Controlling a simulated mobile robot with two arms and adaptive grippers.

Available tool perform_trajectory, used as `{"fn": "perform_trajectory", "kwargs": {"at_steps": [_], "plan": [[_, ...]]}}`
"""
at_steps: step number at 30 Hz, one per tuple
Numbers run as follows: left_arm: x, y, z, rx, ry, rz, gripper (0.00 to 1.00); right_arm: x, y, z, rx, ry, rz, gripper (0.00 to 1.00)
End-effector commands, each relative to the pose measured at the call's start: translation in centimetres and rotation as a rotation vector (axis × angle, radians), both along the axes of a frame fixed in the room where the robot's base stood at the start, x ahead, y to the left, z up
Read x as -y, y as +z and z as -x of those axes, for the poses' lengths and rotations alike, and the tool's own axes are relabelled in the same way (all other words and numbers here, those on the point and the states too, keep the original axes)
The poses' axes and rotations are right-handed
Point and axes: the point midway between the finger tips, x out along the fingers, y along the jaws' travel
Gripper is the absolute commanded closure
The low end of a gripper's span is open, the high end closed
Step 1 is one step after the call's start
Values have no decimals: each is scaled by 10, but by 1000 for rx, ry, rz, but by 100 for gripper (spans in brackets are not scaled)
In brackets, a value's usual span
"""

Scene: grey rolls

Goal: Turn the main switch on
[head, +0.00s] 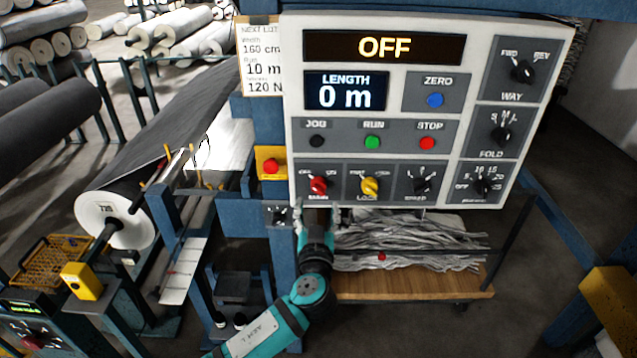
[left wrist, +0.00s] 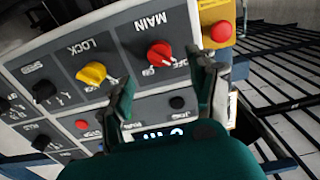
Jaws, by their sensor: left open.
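The control panel (head: 380,148) is a light board with grey fields, and its top display (head: 384,47) reads OFF. The main switch (head: 318,185) is a red rotary knob at its lower left, labelled MAIN with small OFF and ON marks. My left gripper (head: 316,212) is just below the switch in the head view. In the left wrist view the red knob (left wrist: 160,54) shows beyond the gap between the open, empty fingers (left wrist: 163,74). I cannot tell for sure whether they touch it. My right gripper is not in view.
The yellow lock knob (head: 369,186) sits right of the main switch. A red button on a yellow box (head: 271,167) is close on the left. Green run (head: 372,142) and red stop (head: 428,143) buttons are above. A blue post (head: 285,255) stands below.

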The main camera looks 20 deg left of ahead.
Motion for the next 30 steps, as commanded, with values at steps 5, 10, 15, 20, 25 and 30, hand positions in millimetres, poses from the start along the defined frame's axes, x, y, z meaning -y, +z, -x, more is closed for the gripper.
{"fn": "perform_trajectory", "kwargs": {"at_steps": [5,10,15,20,25,30], "plan": [[-11,5,-37,0,1,-4,40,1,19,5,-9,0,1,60],[-17,2,-60,-1,0,-3,40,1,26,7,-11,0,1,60],[-20,0,-70,-2,0,-2,40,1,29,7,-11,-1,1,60],[-20,0,-72,-1,-1,0,40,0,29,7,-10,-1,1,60],[-20,-1,-72,-1,-1,0,44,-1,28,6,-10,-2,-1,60],[-20,-1,-72,-1,-1,0,66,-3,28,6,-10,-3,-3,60]]}}
